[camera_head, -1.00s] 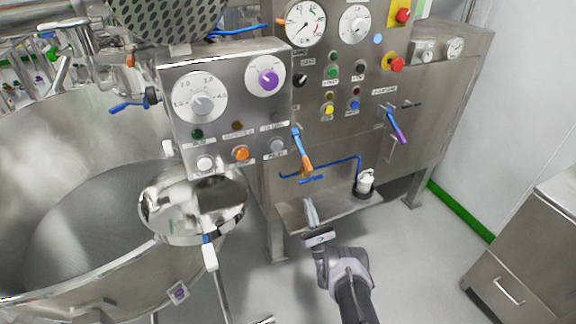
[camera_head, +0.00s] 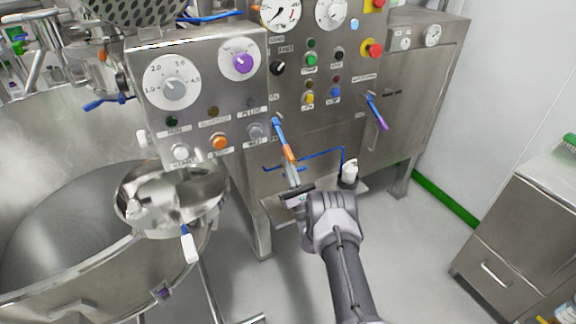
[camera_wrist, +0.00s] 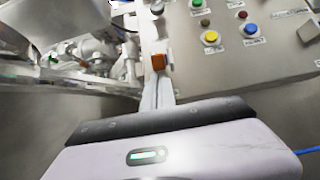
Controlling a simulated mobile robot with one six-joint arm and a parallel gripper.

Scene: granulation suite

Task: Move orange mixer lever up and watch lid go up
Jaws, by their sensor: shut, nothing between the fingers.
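The orange mixer lever (camera_head: 288,152) has a blue shaft and an orange end, and hangs down and slightly right from the front of the steel control panel. My gripper (camera_head: 291,176) is shut and empty, with its fingers pointing up just under the orange end. In the wrist view, the orange end (camera_wrist: 158,62) shows right at the tips of my pale fingers (camera_wrist: 157,88); I cannot tell whether they touch. A round polished steel lid-like part (camera_head: 172,195) with a white-ended handle sits by the large steel mixer bowl (camera_head: 60,225) at left.
A purple-ended lever (camera_head: 377,113) hangs to the right on the panel. Buttons and dials, including an orange button (camera_head: 219,142), lie left and above. A blue pipe and a white bottle (camera_head: 349,172) stand behind my gripper. A steel cabinet (camera_head: 520,240) is at right; the floor between is clear.

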